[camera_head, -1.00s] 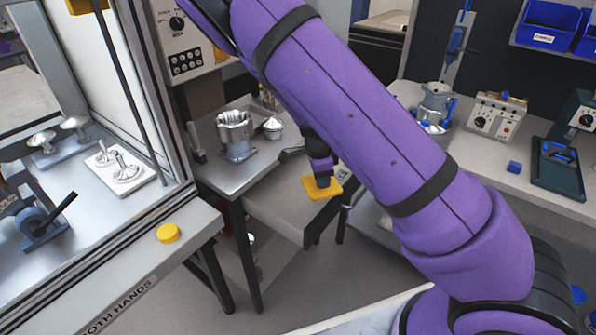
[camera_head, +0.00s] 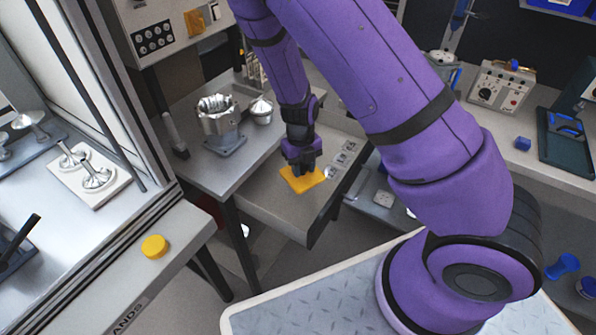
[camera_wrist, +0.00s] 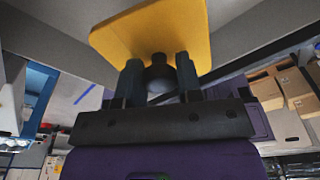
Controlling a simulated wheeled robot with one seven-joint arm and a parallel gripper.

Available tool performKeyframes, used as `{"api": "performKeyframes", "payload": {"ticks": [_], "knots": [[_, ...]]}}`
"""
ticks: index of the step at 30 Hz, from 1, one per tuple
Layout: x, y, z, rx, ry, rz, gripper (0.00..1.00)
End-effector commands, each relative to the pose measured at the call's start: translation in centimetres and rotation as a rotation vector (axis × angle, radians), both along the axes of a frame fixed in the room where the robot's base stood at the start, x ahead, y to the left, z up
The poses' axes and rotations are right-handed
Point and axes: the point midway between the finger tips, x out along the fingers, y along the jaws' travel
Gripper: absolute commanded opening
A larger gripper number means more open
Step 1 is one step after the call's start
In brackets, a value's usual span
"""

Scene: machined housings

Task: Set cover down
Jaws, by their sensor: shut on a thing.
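The cover is a flat yellow plate (camera_head: 302,179) with a dark knob. My gripper (camera_head: 302,164) is shut on the knob and holds the plate from above, over the open drawer (camera_head: 268,207) below the grey bench. In the wrist view the yellow cover (camera_wrist: 152,32) fills the top middle, and its dark knob sits between the two fingers of my gripper (camera_wrist: 160,78). I cannot tell whether the plate touches the drawer floor.
A machined housing (camera_head: 219,125) and a small metal part with a pointed top (camera_head: 261,109) stand on the bench (camera_head: 190,102) behind the drawer. Small metal parts (camera_head: 346,151) lie in the drawer's right side. A yellow button (camera_head: 154,246) is on the machine ledge at left.

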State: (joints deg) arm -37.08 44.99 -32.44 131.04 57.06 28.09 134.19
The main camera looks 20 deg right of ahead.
Motion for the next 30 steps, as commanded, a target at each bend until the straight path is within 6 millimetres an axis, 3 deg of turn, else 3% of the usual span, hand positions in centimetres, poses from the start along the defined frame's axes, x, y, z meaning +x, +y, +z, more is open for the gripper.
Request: {"api": "performKeyframes", "payload": {"ticks": [6,14,20,30], "knots": [[0.0,-0.1,-3.7,-0.001,0.003,-0.002,0.07],[0.0,-0.1,-5.6,-0.001,0.003,0.002,0.07],[0.0,-0.1,-8.1,0.000,0.002,0.001,0.07],[0.0,0.0,-8.5,-0.001,0.001,0.002,0.07]]}}
